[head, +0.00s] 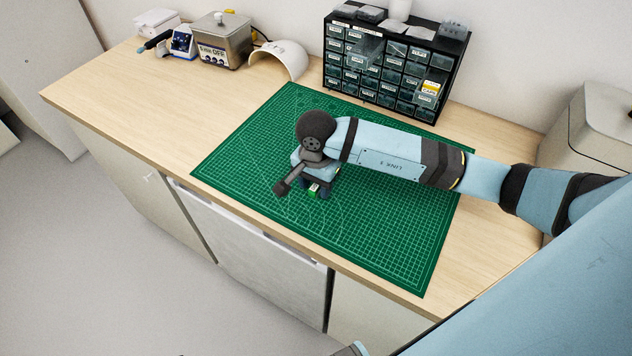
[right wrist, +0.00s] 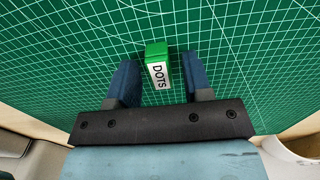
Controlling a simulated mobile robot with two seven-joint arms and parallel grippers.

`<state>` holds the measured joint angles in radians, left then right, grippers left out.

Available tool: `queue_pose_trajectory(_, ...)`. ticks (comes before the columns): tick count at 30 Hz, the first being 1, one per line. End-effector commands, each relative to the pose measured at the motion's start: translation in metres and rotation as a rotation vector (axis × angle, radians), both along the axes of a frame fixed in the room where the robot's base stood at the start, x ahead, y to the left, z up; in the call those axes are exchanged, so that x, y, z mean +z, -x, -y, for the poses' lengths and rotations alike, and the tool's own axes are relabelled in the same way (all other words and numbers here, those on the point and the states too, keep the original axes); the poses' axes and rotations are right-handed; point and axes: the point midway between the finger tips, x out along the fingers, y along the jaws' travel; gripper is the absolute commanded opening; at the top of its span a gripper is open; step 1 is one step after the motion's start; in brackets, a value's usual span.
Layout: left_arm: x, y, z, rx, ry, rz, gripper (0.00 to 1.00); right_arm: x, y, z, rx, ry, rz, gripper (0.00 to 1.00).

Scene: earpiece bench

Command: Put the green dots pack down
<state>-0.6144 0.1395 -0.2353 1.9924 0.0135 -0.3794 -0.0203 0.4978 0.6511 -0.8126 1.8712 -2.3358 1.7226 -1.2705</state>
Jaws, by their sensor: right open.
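The green dots pack (head: 314,190) is a small green box with a white label. It is on the green cutting mat (head: 240,156) near the middle of the bench. In the right wrist view the pack (right wrist: 157,55) shows its "DOTS" label between the two blue fingers. My right gripper (right wrist: 160,80) is open, with a gap visible between each finger and the pack. In the head view the right gripper (head: 315,188) is low over the mat at the pack, partly hidden by my wrist. My left gripper is not in view.
A black drawer cabinet (head: 388,62) stands at the back of the bench, with some drawers pulled out. A grey bath device (head: 222,40), a blue device (head: 183,42) and a cream curved shell (head: 282,60) stand at the back left. The mat's left side is clear.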

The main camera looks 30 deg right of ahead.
Motion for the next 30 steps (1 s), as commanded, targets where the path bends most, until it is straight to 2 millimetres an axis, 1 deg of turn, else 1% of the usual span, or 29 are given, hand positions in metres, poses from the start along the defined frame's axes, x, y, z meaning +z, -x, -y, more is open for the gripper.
queue_pose_trajectory(5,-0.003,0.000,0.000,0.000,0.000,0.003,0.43,0.030,-0.002,0.000,0.001,0.001,0.006,0.46)
queue_pose_trajectory(12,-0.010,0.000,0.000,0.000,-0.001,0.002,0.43,0.083,-0.001,0.000,0.001,0.001,0.005,0.46)
queue_pose_trajectory(16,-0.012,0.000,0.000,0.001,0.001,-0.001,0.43,0.104,-0.001,0.000,0.001,0.001,0.004,0.46)
queue_pose_trajectory(21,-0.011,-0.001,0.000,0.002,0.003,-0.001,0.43,0.118,-0.001,0.000,-0.001,0.001,0.001,0.46)
queue_pose_trajectory(30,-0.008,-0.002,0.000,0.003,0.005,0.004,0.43,0.121,0.000,0.000,-0.001,0.000,0.000,0.46)
